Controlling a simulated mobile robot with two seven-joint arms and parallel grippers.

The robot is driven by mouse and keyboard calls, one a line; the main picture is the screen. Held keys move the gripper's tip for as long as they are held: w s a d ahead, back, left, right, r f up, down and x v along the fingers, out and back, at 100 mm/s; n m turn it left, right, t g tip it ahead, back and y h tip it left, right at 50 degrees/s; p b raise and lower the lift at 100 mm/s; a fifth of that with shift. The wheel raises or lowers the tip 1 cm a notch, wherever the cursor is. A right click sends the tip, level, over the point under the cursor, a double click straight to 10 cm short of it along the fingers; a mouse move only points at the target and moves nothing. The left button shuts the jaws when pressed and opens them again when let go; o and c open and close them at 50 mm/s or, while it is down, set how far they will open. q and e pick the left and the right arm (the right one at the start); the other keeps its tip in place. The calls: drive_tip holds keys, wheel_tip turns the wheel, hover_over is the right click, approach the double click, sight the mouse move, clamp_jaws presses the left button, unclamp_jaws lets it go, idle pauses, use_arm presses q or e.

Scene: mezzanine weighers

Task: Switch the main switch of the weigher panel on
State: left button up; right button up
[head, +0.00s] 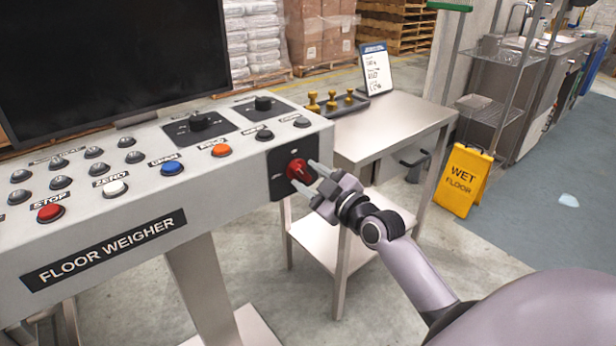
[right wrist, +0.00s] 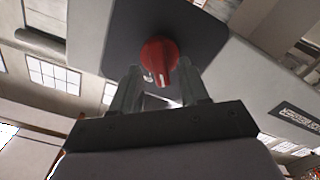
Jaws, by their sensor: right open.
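The main switch is a red rotary knob (head: 298,170) on a dark plate (head: 279,186) at the right end of the weigher panel's front face (head: 236,191). In the right wrist view the red knob (right wrist: 159,60) shows a pale mark near its lower tip, just beyond the fingers. My right gripper (head: 315,183) is open, with its fingers pointing at the knob and one on either side of its near end. The right wrist view shows both fingers (right wrist: 160,88) apart with the knob between or just past their tips; contact cannot be told. My left gripper is out of view.
The panel top carries several buttons, including a red stop button (head: 50,212), and two black knobs. A black screen (head: 110,60) stands behind. A steel table (head: 400,122) with brass weights (head: 331,100) stands right. A yellow wet floor sign (head: 467,180) stands farther right.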

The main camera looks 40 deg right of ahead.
drive_tip(key=shift+w, duration=0.4)
clamp_jaws()
drive_tip(key=shift+r+m+p, duration=0.1)
drive_tip(key=shift+m+p, duration=0.6)
drive_tip(key=shift+m, duration=0.3)
drive_tip(key=shift+m+p, duration=0.6)
drive_tip(key=shift+m, duration=0.5)
drive_tip(key=shift+d+m+p, duration=0.1)
drive_tip(key=shift+m+p, duration=0.4)
drive_tip(key=shift+m, duration=0.9)
